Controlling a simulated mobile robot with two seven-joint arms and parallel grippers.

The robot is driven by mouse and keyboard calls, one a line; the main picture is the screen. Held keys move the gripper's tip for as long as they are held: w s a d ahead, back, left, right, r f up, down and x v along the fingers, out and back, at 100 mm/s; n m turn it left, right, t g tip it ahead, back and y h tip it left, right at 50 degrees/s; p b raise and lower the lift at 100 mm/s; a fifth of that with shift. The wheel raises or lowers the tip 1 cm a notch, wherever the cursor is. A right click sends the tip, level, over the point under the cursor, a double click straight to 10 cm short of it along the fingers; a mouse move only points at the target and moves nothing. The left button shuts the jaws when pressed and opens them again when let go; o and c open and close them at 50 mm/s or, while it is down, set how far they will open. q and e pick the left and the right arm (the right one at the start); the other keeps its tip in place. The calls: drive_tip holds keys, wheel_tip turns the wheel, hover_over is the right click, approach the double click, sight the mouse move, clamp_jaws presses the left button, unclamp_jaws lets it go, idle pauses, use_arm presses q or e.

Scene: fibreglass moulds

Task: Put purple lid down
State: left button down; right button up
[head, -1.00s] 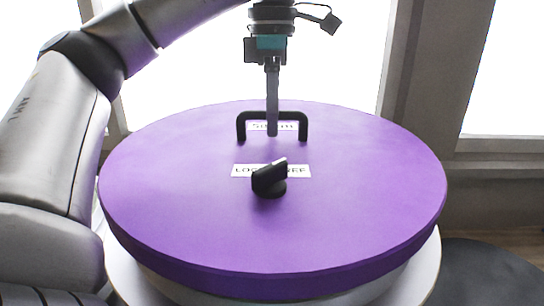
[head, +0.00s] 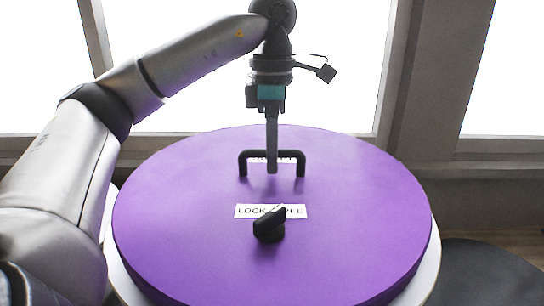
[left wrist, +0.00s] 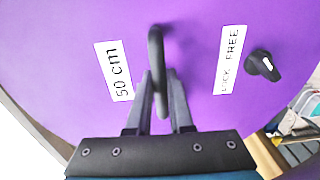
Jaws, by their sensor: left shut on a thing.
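The purple lid (head: 190,240) is a large round disc, about level, above a white round body (head: 425,285) whose rim shows at both sides. Whether the lid touches that body is hidden. A black bar handle (head: 242,163) stands on the lid. My left gripper (head: 272,168) comes down from above and is shut on the middle of this handle. In the left wrist view, its fingers (left wrist: 160,85) sit on both sides of the handle (left wrist: 156,50). A black knob (head: 269,226) stands beside a "LOCK FREE" label (head: 245,211). My right gripper is not in view.
A dark round surface (head: 490,272) lies low at the right. Bright windows (head: 190,80) and a grey frame (head: 415,90) stand behind the lid. A "50 cm" label (left wrist: 119,72) shows beside the handle in the left wrist view.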

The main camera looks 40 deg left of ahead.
use_arm(q)
drive_tip(key=shift+f, duration=0.3)
drive_tip(key=c, duration=0.8)
unclamp_jaws()
drive_tip(key=shift+r, duration=6)
